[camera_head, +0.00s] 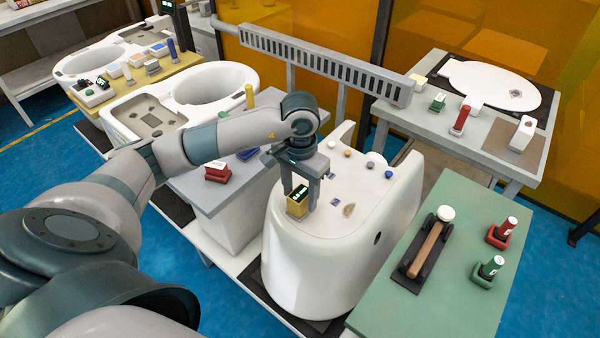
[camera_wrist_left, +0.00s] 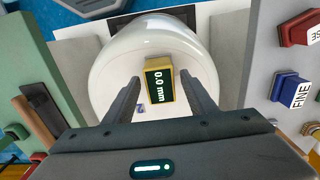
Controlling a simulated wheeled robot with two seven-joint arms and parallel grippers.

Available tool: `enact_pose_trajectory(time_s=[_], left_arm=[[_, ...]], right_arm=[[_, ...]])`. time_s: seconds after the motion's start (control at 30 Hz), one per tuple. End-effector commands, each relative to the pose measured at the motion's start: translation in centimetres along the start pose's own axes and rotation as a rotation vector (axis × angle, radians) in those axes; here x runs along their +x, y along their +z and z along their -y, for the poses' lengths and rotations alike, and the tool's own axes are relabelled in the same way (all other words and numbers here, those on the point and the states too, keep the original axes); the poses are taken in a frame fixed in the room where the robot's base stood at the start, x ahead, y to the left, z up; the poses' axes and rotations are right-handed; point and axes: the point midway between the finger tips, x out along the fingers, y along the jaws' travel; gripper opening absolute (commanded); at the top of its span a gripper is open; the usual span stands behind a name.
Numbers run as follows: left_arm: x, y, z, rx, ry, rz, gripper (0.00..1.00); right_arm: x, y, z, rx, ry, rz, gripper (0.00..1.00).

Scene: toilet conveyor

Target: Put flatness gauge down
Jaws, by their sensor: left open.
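The flatness gauge (camera_head: 297,203) is a small yellow block with a dark display. It sits on the top surface of the white toilet body (camera_head: 330,255), near its front left edge. In the left wrist view the gauge (camera_wrist_left: 159,86) reads "0.0 mm" and lies between my fingers. My left gripper (camera_head: 302,203) points down around the gauge. In the left wrist view my left gripper (camera_wrist_left: 170,90) has its fingers spread, with visible gaps on both sides of the gauge. My right gripper is not in view.
A green table (camera_head: 440,285) at right holds a wooden-handled tool (camera_head: 427,247), a red stamp (camera_head: 502,233) and a green stamp (camera_head: 488,270). A grey side table at left carries a red stamp (camera_head: 217,171) and a blue one (camera_head: 248,154). Small coloured parts lie on the toilet body behind the gauge.

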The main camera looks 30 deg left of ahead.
Motion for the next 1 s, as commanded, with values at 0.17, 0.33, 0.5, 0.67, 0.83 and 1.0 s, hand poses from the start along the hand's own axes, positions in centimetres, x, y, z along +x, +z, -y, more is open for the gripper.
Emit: enact_pose_trajectory(time_s=[0.17,0.33,0.5,0.67,0.83,1.0], left_arm=[[-1.2,-0.1,0.0,0.000,0.000,-0.004,0.51],[-3.4,-0.2,0.0,0.000,0.000,-0.005,0.51],[-6.1,-0.1,0.0,0.000,-0.001,-0.005,0.51],[-8.5,-0.1,0.1,0.000,-0.001,-0.004,0.51],[-10.5,-0.1,0.0,0.000,-0.001,-0.003,0.51],[-11.6,0.0,0.0,0.001,0.000,-0.001,0.51]], right_arm=[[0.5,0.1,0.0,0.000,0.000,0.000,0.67],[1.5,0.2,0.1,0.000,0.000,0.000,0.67],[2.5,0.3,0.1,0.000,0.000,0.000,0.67],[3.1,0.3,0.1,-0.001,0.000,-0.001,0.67],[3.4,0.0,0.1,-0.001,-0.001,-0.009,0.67],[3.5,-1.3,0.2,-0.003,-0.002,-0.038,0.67]])
